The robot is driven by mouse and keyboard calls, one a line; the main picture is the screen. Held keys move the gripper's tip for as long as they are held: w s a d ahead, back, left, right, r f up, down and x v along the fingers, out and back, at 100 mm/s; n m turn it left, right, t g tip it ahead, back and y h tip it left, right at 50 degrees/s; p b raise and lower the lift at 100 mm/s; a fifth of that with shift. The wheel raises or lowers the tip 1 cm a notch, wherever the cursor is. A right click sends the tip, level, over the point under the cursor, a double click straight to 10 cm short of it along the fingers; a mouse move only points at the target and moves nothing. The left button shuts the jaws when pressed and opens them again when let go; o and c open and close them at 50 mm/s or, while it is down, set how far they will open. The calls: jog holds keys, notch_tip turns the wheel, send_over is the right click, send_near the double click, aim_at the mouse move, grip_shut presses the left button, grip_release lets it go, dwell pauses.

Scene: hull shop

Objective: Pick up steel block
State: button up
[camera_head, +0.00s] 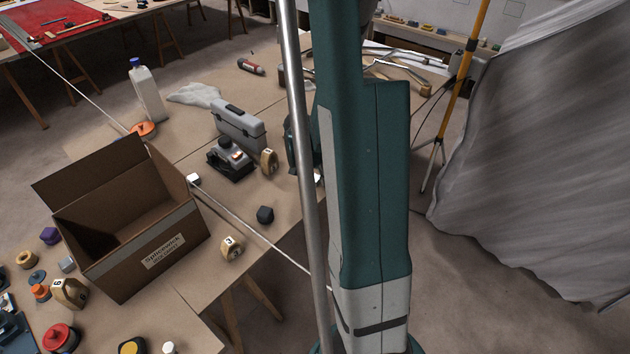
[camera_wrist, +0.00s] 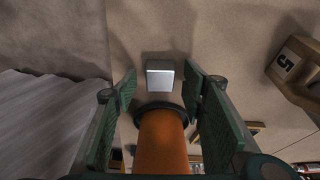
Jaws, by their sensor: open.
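In the wrist view a pale grey, box-shaped block (camera_wrist: 160,75), which looks like the steel block, lies on the brown tabletop. My gripper (camera_wrist: 160,88) is open, with one green finger on each side of the picture. The block shows between and just beyond the fingertips, with a gap on each side; I cannot tell its depth from them. An orange cylinder with a dark rim (camera_wrist: 162,145) shows nearer, between the fingers. In the head view my arm and a pole hide the gripper and this block.
In the wrist view a wooden piece marked 5 (camera_wrist: 293,70) is at right and pale sheeting (camera_wrist: 40,120) at left. In the head view an open cardboard box (camera_head: 165,248), a grey toolbox (camera_head: 239,127) and a white bottle (camera_head: 146,92) stand on the table. A grey sheet (camera_head: 540,150) hangs at right.

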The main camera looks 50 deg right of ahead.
aim_at(314, 178)
jog(key=c, duration=1.1)
jog(key=shift+c, duration=0.2)
jog(key=shift+r, duration=0.1)
notch_tip(314, 178, up, 10)
jog(key=p, duration=0.2)
dwell(0.5)
